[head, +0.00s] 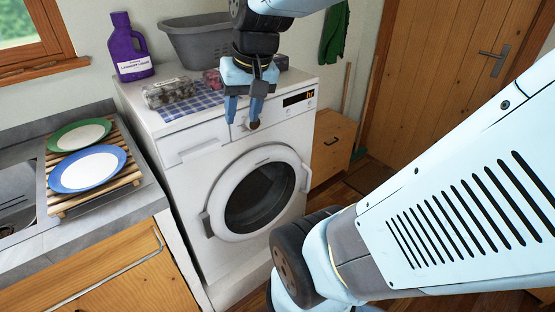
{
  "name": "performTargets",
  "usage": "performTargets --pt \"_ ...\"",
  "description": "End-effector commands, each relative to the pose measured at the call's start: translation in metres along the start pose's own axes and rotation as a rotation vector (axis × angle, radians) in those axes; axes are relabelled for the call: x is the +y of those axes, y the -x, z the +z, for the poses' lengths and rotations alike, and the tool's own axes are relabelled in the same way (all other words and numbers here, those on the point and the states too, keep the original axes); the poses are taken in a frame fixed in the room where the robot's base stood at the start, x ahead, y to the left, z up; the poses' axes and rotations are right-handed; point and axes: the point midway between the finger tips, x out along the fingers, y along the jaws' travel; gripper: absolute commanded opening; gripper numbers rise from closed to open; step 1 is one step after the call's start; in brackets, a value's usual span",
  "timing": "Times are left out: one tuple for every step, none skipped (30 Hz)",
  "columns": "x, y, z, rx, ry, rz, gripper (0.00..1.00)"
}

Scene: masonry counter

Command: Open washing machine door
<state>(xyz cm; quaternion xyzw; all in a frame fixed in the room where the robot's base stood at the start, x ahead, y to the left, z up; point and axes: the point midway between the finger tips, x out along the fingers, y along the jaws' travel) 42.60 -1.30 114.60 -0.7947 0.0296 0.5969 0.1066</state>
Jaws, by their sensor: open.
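The white washing machine (182,190) stands in the middle of the head view, right of the counter. Its round door (257,192) has a dark window and a pale rim and looks closed. A grey piece (206,224) sits at the rim's lower left, and a pale bracket-like piece (306,178) at its right; I cannot tell which is the handle. My gripper (243,118) points down with its two blue fingers apart. In the picture it overlaps the machine's upper front by the control knob, above the door. Nothing shows between the fingers.
A purple detergent bottle (130,50), a grey basin (190,42) and a checked cloth (195,103) with a clear pack (170,92) are on the machine's top. Left, two plates (88,170) lie on a wooden rack by the sink. A wooden cabinet (332,145) stands right.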

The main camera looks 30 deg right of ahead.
Motion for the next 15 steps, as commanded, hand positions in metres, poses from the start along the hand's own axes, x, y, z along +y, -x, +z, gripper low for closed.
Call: performTargets --pt "0.005 -0.009 -0.006 -0.042 -0.048 -0.012 0.42" --pt "0.006 -0.014 -0.009 -0.065 -0.074 -0.021 0.42" --pt "0.009 -0.02 -0.013 -0.094 -0.109 -0.034 0.42" --pt "0.011 -0.024 -0.016 -0.114 -0.135 -0.044 0.42" --pt "0.013 -0.028 -0.02 -0.134 -0.162 -0.055 0.42" --pt "0.016 -0.034 -0.023 -0.162 -0.197 -0.069 0.42" --pt "0.019 -0.039 -0.026 -0.182 -0.224 -0.08 0.42" --pt "0.021 -0.044 -0.029 -0.202 -0.251 -0.092 0.42" --pt "0.025 -0.05 -0.033 -0.227 -0.287 -0.107 0.42" --pt "0.028 -0.054 -0.036 -0.246 -0.315 -0.121 0.42" --pt "0.031 -0.059 -0.039 -0.264 -0.341 -0.133 0.42" --pt "0.035 -0.065 -0.043 -0.288 -0.379 -0.15 0.42" --pt "0.038 -0.07 -0.046 -0.306 -0.407 -0.164 0.42" --pt "0.042 -0.075 -0.049 -0.324 -0.434 -0.178 0.42" --pt "0.046 -0.081 -0.052 -0.345 -0.473 -0.198 0.42"
